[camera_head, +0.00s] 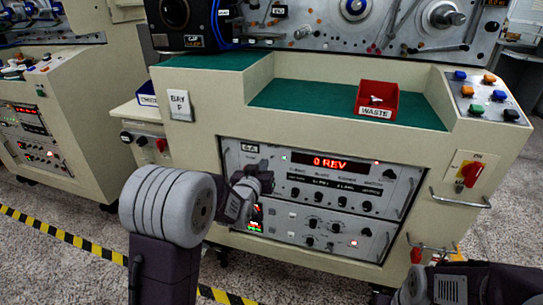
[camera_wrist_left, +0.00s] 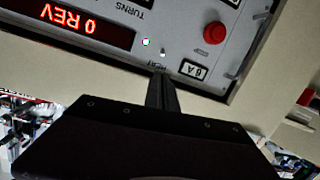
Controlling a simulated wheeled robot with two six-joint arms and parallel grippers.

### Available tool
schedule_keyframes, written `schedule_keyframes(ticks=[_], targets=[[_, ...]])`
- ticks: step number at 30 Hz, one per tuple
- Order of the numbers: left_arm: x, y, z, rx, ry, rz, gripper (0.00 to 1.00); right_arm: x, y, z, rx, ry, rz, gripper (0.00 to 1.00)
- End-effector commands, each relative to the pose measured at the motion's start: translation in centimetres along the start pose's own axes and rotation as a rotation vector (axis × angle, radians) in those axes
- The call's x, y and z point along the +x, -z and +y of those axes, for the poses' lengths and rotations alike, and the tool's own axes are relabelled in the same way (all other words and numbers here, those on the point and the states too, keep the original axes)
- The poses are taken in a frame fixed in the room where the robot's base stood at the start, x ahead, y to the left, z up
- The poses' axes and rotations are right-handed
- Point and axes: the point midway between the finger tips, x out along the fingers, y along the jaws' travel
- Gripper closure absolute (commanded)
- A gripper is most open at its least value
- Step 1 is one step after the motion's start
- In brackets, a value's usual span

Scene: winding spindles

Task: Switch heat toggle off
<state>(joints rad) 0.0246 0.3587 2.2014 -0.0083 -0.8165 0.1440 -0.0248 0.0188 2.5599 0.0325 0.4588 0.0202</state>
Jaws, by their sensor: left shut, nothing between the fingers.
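The control panel (camera_head: 330,172) on the front of the bay F machine has a red "0 REV" display, which shows upside down in the left wrist view (camera_wrist_left: 85,30). My left gripper (camera_head: 268,180) is at the panel's left side, its fingers together and empty. In the left wrist view its fingertips (camera_wrist_left: 161,80) reach the panel beside a small label, partly hidden. A small bright stub (camera_wrist_left: 163,52), possibly a toggle, lies just beyond the tips. A lit greenish-white lamp (camera_wrist_left: 146,42) is next to it. I cannot tell the toggle's position.
A red round button (camera_wrist_left: 215,32) and a "6A" label (camera_wrist_left: 193,70) are close to the fingers. A red waste bin (camera_head: 377,103) stands on the green shelf. A red rotary switch (camera_head: 470,173) is at the right. My right arm shows at the lower right.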

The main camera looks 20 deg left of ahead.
Motion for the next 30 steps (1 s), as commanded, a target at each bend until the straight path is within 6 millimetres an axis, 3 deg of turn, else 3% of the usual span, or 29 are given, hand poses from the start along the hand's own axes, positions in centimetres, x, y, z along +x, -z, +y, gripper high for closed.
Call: schedule_keyframes(ticks=[15, 20, 30], targets=[[8.7, -0.2, 0.0, 0.000, 0.000, -0.001, 1.00, 2.1, -0.2, 0.0, 0.000, 0.000, 0.000, 0.64], [9.6, -0.1, 0.0, 0.000, 0.000, -0.001, 1.00, 2.2, -0.2, 0.0, 0.000, 0.000, 0.000, 0.64], [9.7, -0.1, 0.0, 0.000, 0.000, -0.001, 1.00, 2.2, -0.2, 0.0, 0.000, 0.000, 0.000, 0.64]])
